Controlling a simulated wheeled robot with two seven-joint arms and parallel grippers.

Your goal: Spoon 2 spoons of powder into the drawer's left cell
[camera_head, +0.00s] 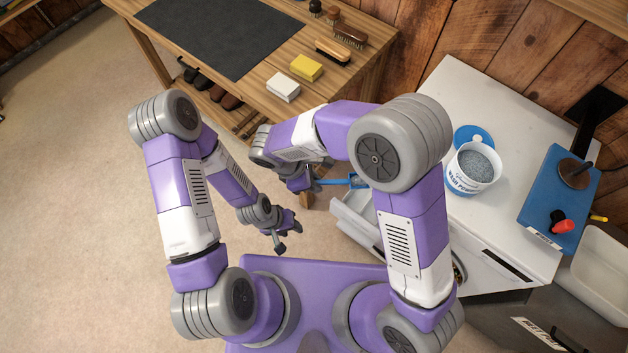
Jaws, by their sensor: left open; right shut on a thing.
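The wash powder tub (472,172) stands open on the white machine, with grey-blue powder inside. Its blue lid (470,135) lies behind it. The machine's white drawer (352,222) is pulled out at its front. My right arm covers much of the drawer, so its cells are hard to make out. My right gripper (314,185) is shut on a blue scoop (336,182), whose bowl end points right, near the drawer's far left end. I cannot tell whether the bowl holds powder. My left gripper (284,233) is open and empty, left of the drawer.
The white machine (520,120) has clear top around the tub. A wooden bench (290,45) behind holds a dark mat, sponges and brushes. The floor at left is free.

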